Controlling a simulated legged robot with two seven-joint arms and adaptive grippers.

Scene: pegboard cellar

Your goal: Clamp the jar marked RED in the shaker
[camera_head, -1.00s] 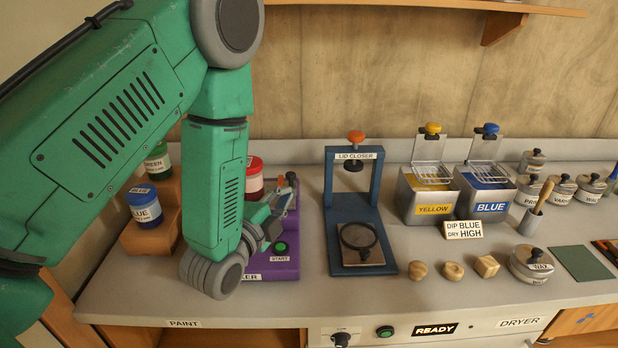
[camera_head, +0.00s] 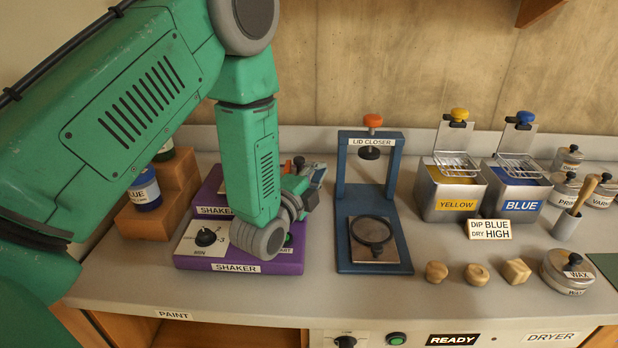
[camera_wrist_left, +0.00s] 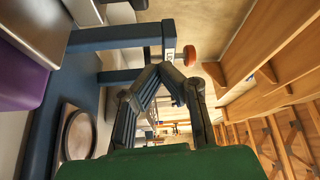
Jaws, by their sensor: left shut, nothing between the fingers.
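The purple shaker (camera_head: 190,262) stands on the counter, with a dial, a partly covered green button and a raised rear part. My left forearm stands in front of it and hides much of it. The jar marked RED does not show now; the forearm may cover it. My left gripper (camera_head: 318,173) is beyond the forearm, between the shaker and the lid closer, shut and empty. In the left wrist view its fingers (camera_wrist_left: 160,72) meet at the tips, with the shaker's purple edge (camera_wrist_left: 20,72) at the left. My right gripper is not in view.
The blue lid closer (camera_head: 343,225) stands right of the shaker. A wooden step rack (camera_head: 186,190) with a BLUE jar (camera_head: 146,193) is at left. YELLOW (camera_head: 455,206) and BLUE (camera_head: 520,206) dip tanks, wooden blocks and a WAX tin (camera_head: 568,272) are at right.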

